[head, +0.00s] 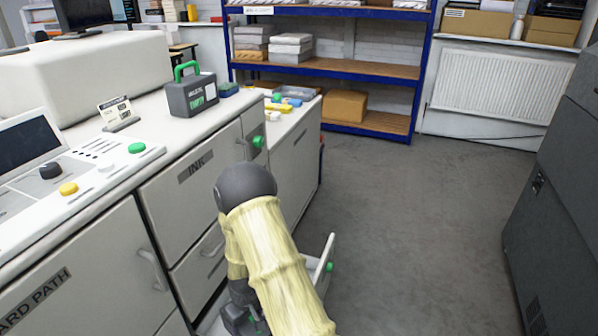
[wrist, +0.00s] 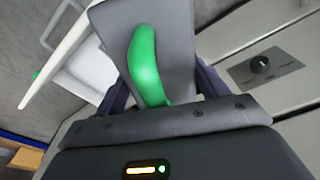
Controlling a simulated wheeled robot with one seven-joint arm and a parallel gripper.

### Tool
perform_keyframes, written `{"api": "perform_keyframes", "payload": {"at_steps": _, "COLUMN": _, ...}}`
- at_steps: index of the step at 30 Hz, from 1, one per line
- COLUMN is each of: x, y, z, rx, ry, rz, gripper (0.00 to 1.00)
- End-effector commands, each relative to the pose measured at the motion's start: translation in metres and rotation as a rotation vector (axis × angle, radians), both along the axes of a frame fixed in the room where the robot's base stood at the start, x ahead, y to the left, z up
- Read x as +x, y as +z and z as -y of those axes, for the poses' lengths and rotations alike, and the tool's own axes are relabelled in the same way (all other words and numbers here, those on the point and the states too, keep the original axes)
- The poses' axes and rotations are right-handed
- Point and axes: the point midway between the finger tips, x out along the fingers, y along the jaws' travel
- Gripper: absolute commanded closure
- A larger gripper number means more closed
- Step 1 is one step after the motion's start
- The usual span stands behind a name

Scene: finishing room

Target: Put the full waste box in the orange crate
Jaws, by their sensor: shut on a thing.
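My gripper (wrist: 152,82) is shut on a grey box with a green handle (wrist: 180,38), seen close up in the wrist view. In the head view this held box (head: 238,320) shows at the bottom edge, mostly hidden by my arm, low beside the machine's open drawer. I cannot tell from its outside whether it is full. A similar dark grey box with a green handle (head: 192,95) stands upright on the machine top. No orange crate shows in either view.
The open drawer (head: 325,262) juts out from the machine; its front also shows in the wrist view (wrist: 60,50). A small card sign (head: 116,112) stands on the counter. Blue shelves (head: 345,70) hold stacks and a cardboard box. A dark cabinet (head: 555,210) stands right. The middle floor is clear.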

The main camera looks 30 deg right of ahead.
Motion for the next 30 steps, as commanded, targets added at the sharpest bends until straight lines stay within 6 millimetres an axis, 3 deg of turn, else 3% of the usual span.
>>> {"api": "perform_keyframes", "payload": {"at_steps": 1, "x": 0.000, "y": 0.009, "z": -0.001, "rx": 0.001, "ry": -0.003, "rz": 0.001, "gripper": 0.98}}
{"api": "perform_keyframes", "payload": {"at_steps": 6, "x": -0.002, "y": 0.018, "z": -0.003, "rx": 0.002, "ry": -0.029, "rz": -0.001, "gripper": 0.98}}
{"api": "perform_keyframes", "payload": {"at_steps": 30, "x": -0.032, "y": 0.044, "z": -0.007, "rx": 0.000, "ry": -0.239, "rz": 0.002, "gripper": 0.98}}
